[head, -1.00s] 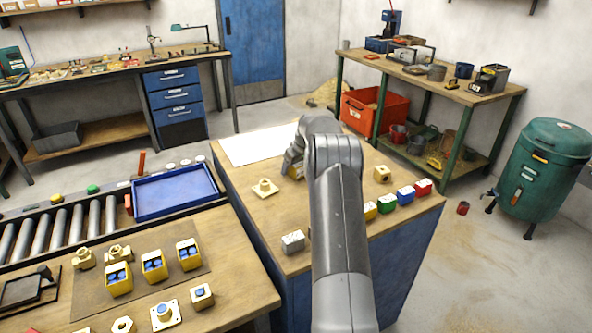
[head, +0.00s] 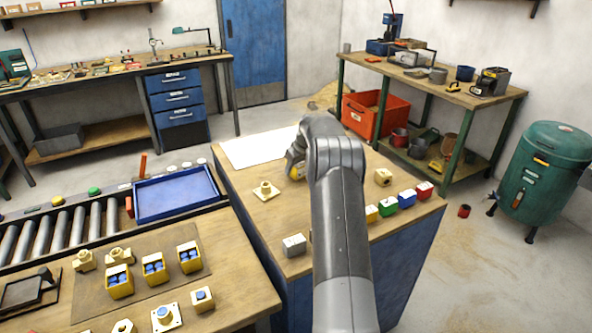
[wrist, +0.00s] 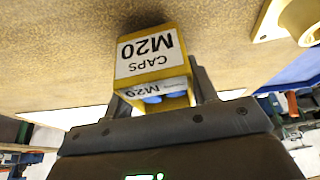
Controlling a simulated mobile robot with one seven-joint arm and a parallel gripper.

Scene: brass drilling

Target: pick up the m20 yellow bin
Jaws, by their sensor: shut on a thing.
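The yellow M20 bin (wrist: 147,55) shows in the wrist view with white labels reading "CAPS M20" and something blue inside. My gripper (wrist: 165,92) is shut on it, with a finger on each side of the bin. In the head view the bin (head: 297,172) is a small yellow patch at my gripper (head: 294,168), mostly hidden by my wrist and arm. It is over the far part of the wooden-topped blue bench (head: 262,225). I cannot tell whether the bin touches the bench top.
A brass flanged part (head: 265,190) stands just left of the bin. Red (head: 424,190), blue (head: 406,199) and green (head: 387,205) bins line the bench's right edge. A grey block (head: 293,244) sits near the front. A blue tray (head: 172,213) lies left on the roller conveyor.

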